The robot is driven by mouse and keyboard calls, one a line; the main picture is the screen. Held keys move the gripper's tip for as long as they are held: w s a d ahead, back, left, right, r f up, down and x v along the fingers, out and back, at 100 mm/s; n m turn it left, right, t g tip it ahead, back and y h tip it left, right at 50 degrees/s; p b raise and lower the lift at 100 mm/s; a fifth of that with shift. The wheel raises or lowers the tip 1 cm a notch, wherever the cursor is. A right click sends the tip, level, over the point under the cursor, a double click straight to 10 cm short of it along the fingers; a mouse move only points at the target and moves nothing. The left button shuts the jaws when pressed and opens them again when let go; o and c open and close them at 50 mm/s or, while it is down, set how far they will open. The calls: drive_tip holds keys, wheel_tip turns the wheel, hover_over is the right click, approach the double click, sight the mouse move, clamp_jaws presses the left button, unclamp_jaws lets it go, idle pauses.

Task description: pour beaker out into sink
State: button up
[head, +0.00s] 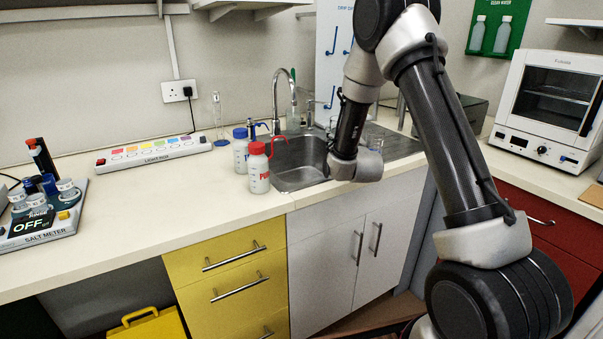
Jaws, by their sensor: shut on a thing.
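The grey metal sink (300,160) is set into the bench at the middle of the head view, with a tall curved tap (276,90) behind it. My wrist hangs low at the sink's right side. My gripper's fingers are hidden behind the wrist, so their hold cannot be seen. A clear glass shape, perhaps the beaker (375,138), shows just right of and behind the wrist. It is small and partly covered, and I cannot tell its contents or whether it is held.
A red-capped bottle (258,168) and a blue-capped bottle (241,151) stand at the sink's left edge. A glass cylinder (219,118) stands behind them. A label strip (153,152) and a salt meter (45,228) are left, an oven (548,100) right. The front left counter is clear.

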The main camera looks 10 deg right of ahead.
drive_tip(key=shift+s+a+f, duration=0.1)
drive_tip(key=shift+a, duration=0.05)
drive_tip(key=shift+a+f+n, duration=0.25)
drive_tip(key=shift+f+n, duration=0.05)
drive_tip(key=shift+n, duration=0.6)
drive_tip(key=shift+s+a+r+n+t, duration=0.1)
drive_tip(key=shift+a+r+n+t, duration=0.15)
drive_tip(key=shift+n, duration=0.35)
drive_tip(key=shift+s+a+r+n+t, duration=0.15)
drive_tip(key=shift+a+n+t, duration=0.15)
drive_tip(key=shift+n, duration=0.3)
drive_tip(key=shift+s+a+f+n+t+y, duration=0.1)
drive_tip(key=shift+a+n+t+y, duration=0.4)
drive_tip(key=shift+n, duration=1.55)
drive_tip(key=shift+a+f+n+t+y, duration=0.15)
drive_tip(key=shift+n+y, duration=0.55)
drive_tip(key=shift+n, duration=1.3)
drive_tip(key=shift+s+a+f+n+t+y, duration=0.15)
drive_tip(key=shift+a+n+y, duration=0.35)
drive_tip(key=shift+n, duration=1.55)
drive_tip(key=shift+a+n+y, duration=0.15)
drive_tip(key=shift+n+y, duration=0.15)
drive_tip(key=shift+a+f+n, duration=0.15)
drive_tip(key=shift+a+n, duration=0.25)
drive_tip(key=shift+n, duration=0.1)
